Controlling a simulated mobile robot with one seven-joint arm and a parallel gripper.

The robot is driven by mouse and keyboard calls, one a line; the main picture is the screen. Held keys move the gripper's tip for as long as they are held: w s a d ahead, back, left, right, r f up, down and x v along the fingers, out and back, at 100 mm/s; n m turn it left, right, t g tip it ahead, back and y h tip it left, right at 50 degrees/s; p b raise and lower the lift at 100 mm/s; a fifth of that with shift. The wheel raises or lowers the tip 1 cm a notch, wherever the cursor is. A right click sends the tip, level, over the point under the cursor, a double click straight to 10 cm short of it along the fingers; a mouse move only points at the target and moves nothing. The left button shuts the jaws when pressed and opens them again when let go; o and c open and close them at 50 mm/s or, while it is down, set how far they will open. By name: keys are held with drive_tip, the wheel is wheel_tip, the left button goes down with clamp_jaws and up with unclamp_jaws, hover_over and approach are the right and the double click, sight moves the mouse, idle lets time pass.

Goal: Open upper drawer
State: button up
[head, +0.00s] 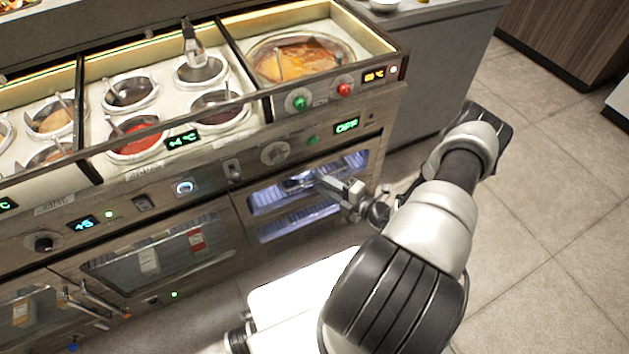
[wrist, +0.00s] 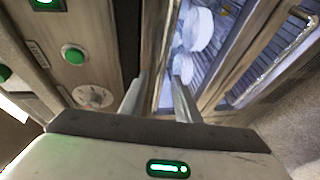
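The upper drawer (head: 349,163) is a wide lit glass front in a metal frame, under the control panel at the right end of the counter. It looks closed. My gripper (head: 318,181) is in front of it, reaching in from the right. In the wrist view the two fingers of my gripper (wrist: 158,85) stand apart, with the upper frame strip of the drawer's glass front (wrist: 193,45) beyond the gap. I cannot tell whether the fingers touch the drawer or its handle. The gripper hides part of the drawer front.
A lower lit drawer (head: 288,223) sits directly below; a metal bar handle (wrist: 292,47) shows in the wrist view. Knobs (head: 275,153) and buttons line the panel above. Sauce wells (head: 133,93) fill the counter top. A glass oven door (head: 160,254) is left. Tiled floor (head: 540,230) is free right.

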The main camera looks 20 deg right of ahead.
sight(314, 180)
drive_tip(key=shift+x, duration=1.65)
clamp_jaws()
